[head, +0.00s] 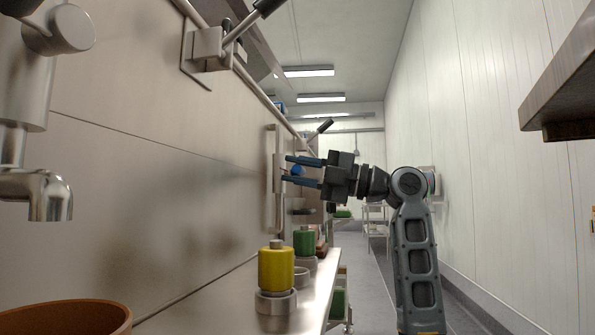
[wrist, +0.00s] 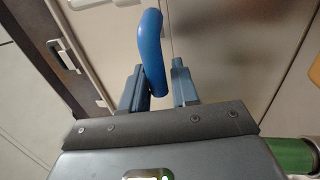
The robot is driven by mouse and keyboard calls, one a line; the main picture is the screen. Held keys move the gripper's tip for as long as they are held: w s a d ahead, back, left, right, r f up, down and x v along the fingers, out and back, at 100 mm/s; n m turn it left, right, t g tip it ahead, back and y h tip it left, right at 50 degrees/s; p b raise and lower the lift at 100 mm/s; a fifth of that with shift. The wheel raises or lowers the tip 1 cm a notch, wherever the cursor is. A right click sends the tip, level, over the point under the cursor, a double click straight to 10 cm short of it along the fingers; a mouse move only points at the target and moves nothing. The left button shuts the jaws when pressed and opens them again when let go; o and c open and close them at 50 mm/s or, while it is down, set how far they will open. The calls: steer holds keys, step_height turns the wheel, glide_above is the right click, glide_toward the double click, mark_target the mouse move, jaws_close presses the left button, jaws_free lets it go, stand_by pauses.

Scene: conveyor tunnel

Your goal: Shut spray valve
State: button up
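A blue curved handle (wrist: 152,45), which looks like the spray valve's lever, shows in the wrist view with its lower end between my fingers. In the head view a small blue part (head: 298,171) shows between my fingertips, near the left wall. My gripper (head: 292,171) is open, its two blue fingers apart and pointing left. In the wrist view my gripper (wrist: 157,85) has the handle nearer its left finger, with a gap to the right finger. I cannot tell whether the left finger touches it. The valve body is mostly hidden.
A steel ledge (head: 318,292) below carries a yellow jar (head: 276,268) and a green jar (head: 304,243). A black-handled lever (head: 232,35) and a steel tap (head: 40,190) are on the left wall. A brown bowl (head: 65,318) stands front left. The aisle floor (head: 358,275) is partly clear.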

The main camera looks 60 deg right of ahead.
steer(key=shift+o, duration=1)
steer(key=p+v, duration=0.1)
steer(key=v, duration=0.6)
steer(key=shift+s+f+p, duration=0.15)
steer(key=shift+s+p, duration=0.2)
steer(key=shift+p, duration=0.05)
steer(key=shift+d, duration=0.1)
